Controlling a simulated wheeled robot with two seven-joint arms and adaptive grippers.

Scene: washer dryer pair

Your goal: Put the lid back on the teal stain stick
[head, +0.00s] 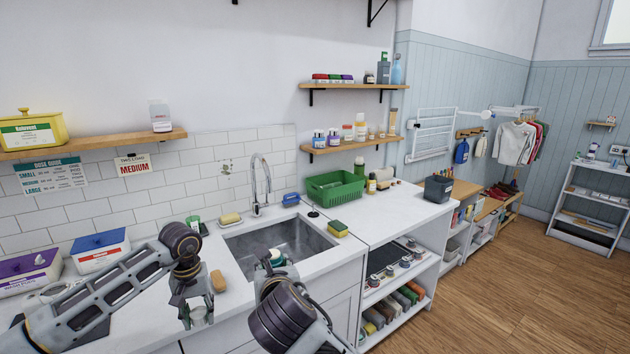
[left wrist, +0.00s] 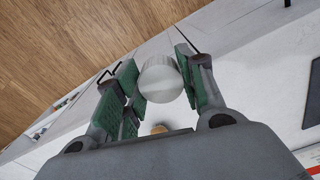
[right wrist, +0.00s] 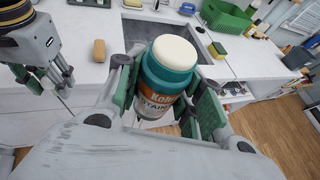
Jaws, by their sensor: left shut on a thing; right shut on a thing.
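The teal stain stick (right wrist: 166,80) stands between the fingers of my right gripper (right wrist: 168,100) in the right wrist view. Its rounded cream top is bare and faces up, and its label is partly hidden by the fingers. In the head view the stick's top (head: 277,257) shows in front of the sink, above my right wrist. My left gripper (head: 197,314) is shut on a pale, round, cap-like lid, which shows between the green pads in the left wrist view (left wrist: 160,78). The lid is held to the left of the stick and apart from it, in front of the counter.
The sink (head: 300,249) lies just behind the right gripper. A tan brush or block (head: 218,281) lies on the counter near the left gripper. A sponge (head: 338,228) and a green basket (head: 335,189) stand to the right. Open floor lies at the far right.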

